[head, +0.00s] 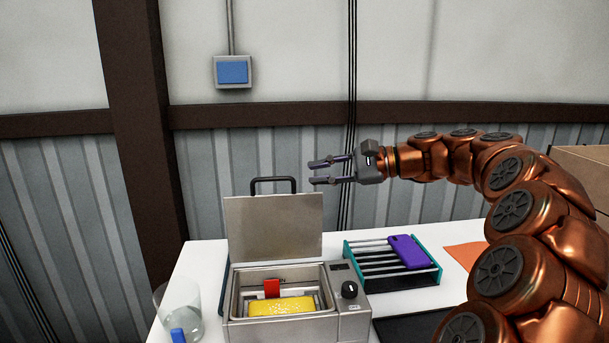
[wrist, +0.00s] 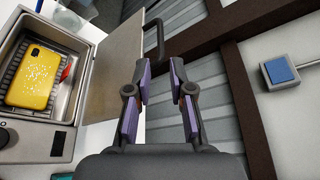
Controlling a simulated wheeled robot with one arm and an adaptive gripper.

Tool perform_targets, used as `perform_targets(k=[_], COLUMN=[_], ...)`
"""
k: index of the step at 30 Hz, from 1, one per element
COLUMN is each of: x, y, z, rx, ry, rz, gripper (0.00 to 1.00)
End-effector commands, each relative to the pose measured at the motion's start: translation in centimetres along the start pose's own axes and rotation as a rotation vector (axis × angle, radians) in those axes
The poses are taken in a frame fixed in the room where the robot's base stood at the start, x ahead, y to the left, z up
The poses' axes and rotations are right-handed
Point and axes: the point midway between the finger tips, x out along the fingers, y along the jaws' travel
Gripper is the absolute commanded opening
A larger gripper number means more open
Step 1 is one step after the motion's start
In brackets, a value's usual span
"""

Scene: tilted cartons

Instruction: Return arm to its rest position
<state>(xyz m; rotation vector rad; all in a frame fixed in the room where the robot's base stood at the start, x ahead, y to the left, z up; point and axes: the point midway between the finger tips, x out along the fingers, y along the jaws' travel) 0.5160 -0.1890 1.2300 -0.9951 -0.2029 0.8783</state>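My gripper (head: 322,172) is raised in the air above and to the right of the open lid of a metal box, with its fingers pointing left. In the wrist view the two fingers (wrist: 159,70) are apart with nothing between them. My copper-coloured arm (head: 510,210) reaches up from the lower right of the head view and bends left over the table. The gripper touches nothing that I can see.
A white table (head: 205,262) bears the metal box (head: 297,328) with a yellow phone (head: 283,306) and a red piece (head: 272,288) inside. A rack (head: 375,275) holds a purple phone (head: 408,251). A clear container (head: 180,305) stands left; a cardboard carton (head: 585,165) is at right.

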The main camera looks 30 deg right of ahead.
Motion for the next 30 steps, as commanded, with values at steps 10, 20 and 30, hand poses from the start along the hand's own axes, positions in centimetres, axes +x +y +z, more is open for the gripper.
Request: perform_targets(k=[10, 20, 30], x=[-0.6, -0.5, 7.3], y=[0.1, 0.1, 6.6], z=[0.0, 0.1, 6.5], rx=[0.001, 0.0, -0.128], ry=[-0.001, -0.002, -0.047], rz=[0.001, 0.002, 0.276], gripper=[0.22, 0.22, 0.22])
